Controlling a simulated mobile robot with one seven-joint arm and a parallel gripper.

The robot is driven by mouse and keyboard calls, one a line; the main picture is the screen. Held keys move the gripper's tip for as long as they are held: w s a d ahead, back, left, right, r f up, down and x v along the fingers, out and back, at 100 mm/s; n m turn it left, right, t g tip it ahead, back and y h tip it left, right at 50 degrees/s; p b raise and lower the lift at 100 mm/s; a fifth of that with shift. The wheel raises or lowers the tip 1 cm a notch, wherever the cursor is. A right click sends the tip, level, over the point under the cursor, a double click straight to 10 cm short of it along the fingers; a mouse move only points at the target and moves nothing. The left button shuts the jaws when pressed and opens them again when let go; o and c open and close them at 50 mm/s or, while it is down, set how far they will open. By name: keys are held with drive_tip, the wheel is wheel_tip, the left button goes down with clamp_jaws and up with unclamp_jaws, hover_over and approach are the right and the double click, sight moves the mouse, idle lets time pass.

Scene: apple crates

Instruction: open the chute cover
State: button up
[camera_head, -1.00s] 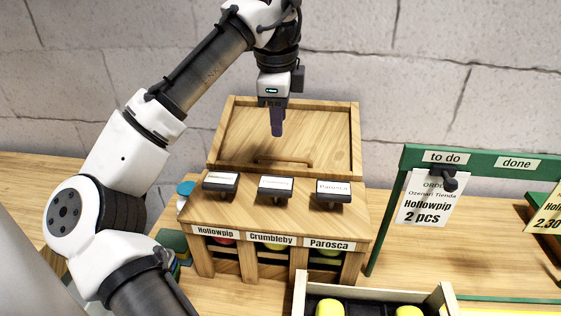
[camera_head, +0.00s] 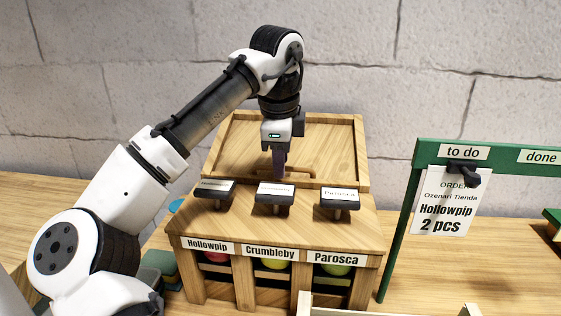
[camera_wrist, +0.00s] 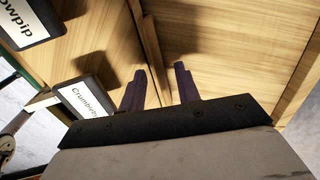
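The chute cover (camera_head: 239,140) is a framed wooden panel behind the top of the wooden apple box (camera_head: 255,228). Its bar handle (camera_head: 306,174) runs along its lower part. My gripper (camera_head: 279,173) points down in front of the panel, at the handle, and partly hides it. I cannot tell whether the fingers touch the handle or the panel.
Three label signs stand on the box: Hollowpip (camera_head: 215,190), Crumbleby (camera_head: 275,192) and Parosca (camera_head: 340,195). The gripper is close behind the Crumbleby sign. A green order rack (camera_head: 412,200) with a Hollowpip slip (camera_head: 444,203) stands right. A stone wall rises behind.

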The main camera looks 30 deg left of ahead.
clamp_jaws()
drive_tip(key=shift+r, duration=0.15)
